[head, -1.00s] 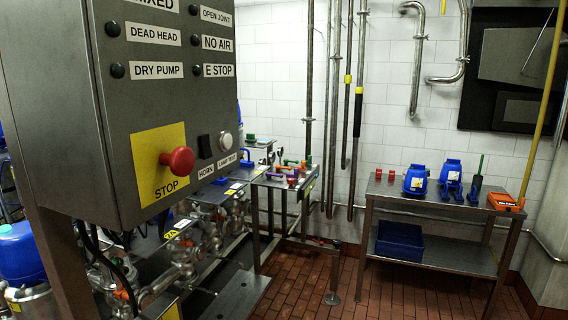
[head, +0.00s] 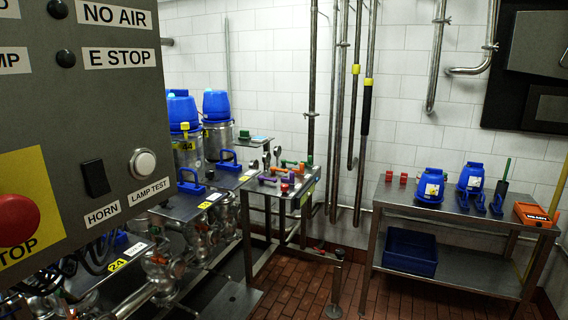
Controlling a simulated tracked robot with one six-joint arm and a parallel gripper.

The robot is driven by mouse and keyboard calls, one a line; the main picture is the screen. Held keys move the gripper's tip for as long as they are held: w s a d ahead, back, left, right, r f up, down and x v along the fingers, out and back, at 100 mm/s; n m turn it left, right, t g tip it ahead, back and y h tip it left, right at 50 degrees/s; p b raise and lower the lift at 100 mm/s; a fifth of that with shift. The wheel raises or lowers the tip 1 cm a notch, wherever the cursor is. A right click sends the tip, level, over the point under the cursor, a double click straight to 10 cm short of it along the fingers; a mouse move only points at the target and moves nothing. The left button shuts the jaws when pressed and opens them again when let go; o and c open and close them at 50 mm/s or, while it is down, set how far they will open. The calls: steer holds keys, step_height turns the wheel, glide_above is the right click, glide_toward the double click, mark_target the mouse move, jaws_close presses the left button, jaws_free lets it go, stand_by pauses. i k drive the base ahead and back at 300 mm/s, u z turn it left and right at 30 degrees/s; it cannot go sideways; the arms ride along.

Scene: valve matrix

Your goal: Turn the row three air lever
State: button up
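The valve matrix (head: 160,262) of steel pipes and valves runs along the lower left, partly hidden by a control box. Blue handles (head: 190,182) stand on its top plates, with yellow and white tags beside them. One yellow tag (head: 117,265) seems to read 2.1. A small steel stand (head: 262,204) at its far end carries small green, orange, purple and red levers (head: 289,164). I cannot tell which lever is the row three air lever. My gripper is not in view.
A grey control box (head: 100,135) with a red stop button (head: 18,218) fills the near left. Two blue-topped steel vessels (head: 216,104) stand behind the matrix. A steel bench (head: 440,215) with blue parts is at right.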

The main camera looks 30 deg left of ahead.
mark_target(273, 169)
steer(key=u, duration=0.15)
steer(key=i, duration=1.45)
steer(key=u, duration=0.7)
steer(key=i, duration=0.7)
steer(key=u, duration=1.1)
steer(key=i, duration=0.95)
steer(key=u, duration=0.5)
